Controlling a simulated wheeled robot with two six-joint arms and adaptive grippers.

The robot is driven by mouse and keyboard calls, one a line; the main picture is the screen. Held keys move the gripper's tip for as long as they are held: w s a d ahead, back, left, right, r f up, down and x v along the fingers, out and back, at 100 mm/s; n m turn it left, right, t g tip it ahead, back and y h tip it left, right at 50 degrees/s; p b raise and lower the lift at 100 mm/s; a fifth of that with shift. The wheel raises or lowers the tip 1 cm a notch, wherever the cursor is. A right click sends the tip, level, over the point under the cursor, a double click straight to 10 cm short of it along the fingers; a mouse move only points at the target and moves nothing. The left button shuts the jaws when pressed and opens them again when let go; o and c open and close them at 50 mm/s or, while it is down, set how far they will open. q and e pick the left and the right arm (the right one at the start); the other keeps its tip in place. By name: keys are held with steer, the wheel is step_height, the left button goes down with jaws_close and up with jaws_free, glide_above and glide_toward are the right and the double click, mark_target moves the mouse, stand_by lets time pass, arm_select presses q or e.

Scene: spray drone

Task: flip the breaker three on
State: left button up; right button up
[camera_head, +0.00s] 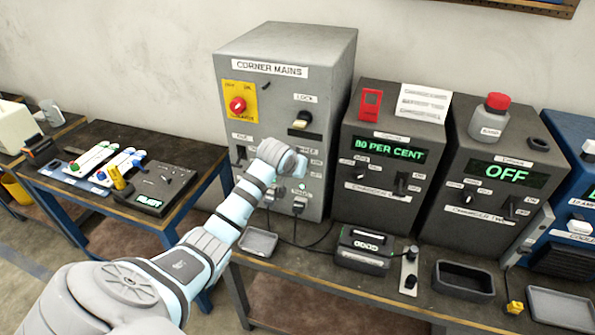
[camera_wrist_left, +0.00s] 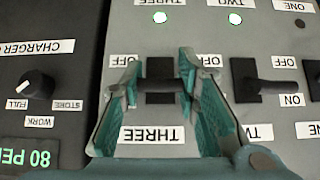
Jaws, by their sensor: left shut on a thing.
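The breaker panel is the tall grey CORNER MAINS cabinet (camera_head: 285,100). My left arm reaches to its lower right part, and the wrist hides the switch there in the head view. In the left wrist view, which is upside down, the breaker three switch (camera_wrist_left: 160,84) is a dark lever above the THREE label (camera_wrist_left: 152,136). My left gripper (camera_wrist_left: 160,80) has its two teal fingers on either side of this lever and is shut on it. The lever's exact position is partly hidden by the fingers. My right gripper is not in view.
The breaker two switch (camera_wrist_left: 262,86) sits close beside the fingers. Lamps by THREE (camera_wrist_left: 160,17) and TWO (camera_wrist_left: 235,18) are lit; the lamp by ONE (camera_wrist_left: 300,22) is dark. A charger box (camera_head: 385,150) reading 80 PER CENT stands right of the cabinet.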

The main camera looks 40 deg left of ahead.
arm_select(q)
steer(key=shift+w+r+g, duration=0.1)
steer(key=shift+r+g, duration=0.1)
steer(key=shift+g, duration=0.1)
steer(key=o, duration=1.2)
steer(key=v, duration=1.2)
steer(key=shift+a, duration=0.1)
